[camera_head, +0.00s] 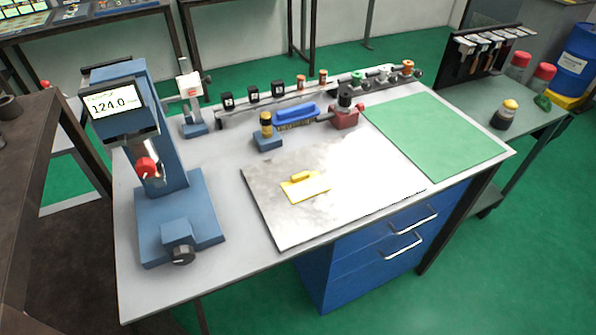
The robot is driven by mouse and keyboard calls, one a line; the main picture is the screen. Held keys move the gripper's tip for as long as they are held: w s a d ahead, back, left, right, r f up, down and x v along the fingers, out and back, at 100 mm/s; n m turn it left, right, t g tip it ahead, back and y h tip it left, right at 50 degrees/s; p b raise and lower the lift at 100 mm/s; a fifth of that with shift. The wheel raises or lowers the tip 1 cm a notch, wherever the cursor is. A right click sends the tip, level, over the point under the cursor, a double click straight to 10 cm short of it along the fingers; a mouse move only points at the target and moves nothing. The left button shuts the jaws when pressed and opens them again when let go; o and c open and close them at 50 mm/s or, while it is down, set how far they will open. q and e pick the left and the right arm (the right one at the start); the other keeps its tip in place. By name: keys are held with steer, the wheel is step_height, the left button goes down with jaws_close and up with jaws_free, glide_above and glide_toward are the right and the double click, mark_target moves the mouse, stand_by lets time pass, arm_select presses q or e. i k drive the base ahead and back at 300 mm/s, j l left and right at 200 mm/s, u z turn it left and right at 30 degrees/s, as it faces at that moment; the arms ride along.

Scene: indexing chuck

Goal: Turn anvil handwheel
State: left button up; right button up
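A blue bench tester (150,195) stands at the left end of the grey workbench. Its display (114,104) reads 124.0. A round black knob with a grey face (181,255) sits low on the front of its base block and looks like the anvil handwheel. A red part (147,168) shows under the tester's head, beside a grey metal piece; I cannot tell which of these is the anvil. Neither of my grippers shows in this view, and nothing touches the tester's front knob.
The grey bench (215,270) is clear right of the tester's base. A metal plate (350,185) with a yellow piece (301,177) lies mid-bench, beside a green mat (435,140). A small blue stand (192,105) is behind the tester. A dark table edge (30,180) is at left.

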mark_target(183, 255)
steer(key=k+u, duration=0.2)
steer(key=u, duration=0.8)
